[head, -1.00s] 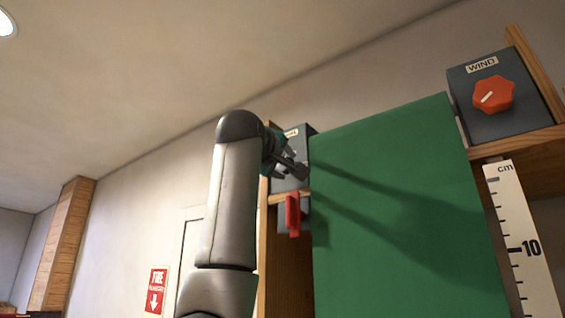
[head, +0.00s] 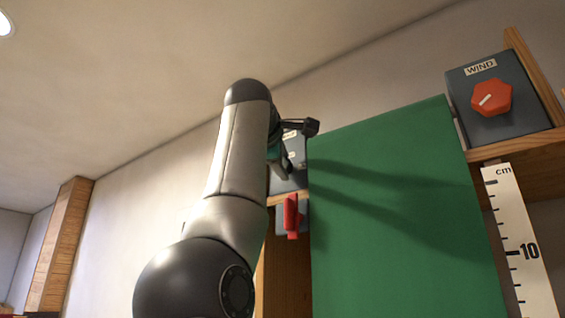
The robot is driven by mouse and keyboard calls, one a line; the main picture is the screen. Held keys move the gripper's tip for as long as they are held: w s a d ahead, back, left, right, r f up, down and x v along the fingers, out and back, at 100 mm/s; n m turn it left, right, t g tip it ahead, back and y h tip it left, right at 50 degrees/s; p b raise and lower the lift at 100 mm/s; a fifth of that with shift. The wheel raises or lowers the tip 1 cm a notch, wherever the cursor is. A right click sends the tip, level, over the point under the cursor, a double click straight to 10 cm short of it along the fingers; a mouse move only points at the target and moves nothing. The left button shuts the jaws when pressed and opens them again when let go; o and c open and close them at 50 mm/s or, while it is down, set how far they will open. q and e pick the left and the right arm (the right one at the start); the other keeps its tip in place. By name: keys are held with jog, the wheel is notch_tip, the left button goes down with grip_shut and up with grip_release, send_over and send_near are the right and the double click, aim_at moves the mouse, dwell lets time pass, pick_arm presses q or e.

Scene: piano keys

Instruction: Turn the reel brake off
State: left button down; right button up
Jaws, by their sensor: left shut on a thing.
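A grey box (head: 300,177) with a small, unreadable pale label stands left of the green panel (head: 400,200), mostly hidden behind my left arm. My left gripper (head: 295,150) is at the front of this box, shut on a small part there that its own fingers hide. A red lever (head: 291,215) on a small grey mount sits just below the box, apart from the gripper. No readable label marks either of them as the reel brake. My right gripper is not in view.
A dark box marked WIND with a red knob (head: 491,97) stands on a wooden shelf at the right. A white cm ruler (head: 520,245) hangs below it. A wooden post (head: 60,245) stands far left. The space before the green panel is clear.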

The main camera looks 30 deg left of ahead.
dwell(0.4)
pick_arm(q)
jog(key=shift+c, duration=1.4)
grip_release()
jog(key=b+v, duration=0.5)
jog(key=v, duration=1)
jog(key=shift+s+b, duration=0.15)
jog(key=shift+b, duration=0.25)
jog(key=shift+r, duration=0.1)
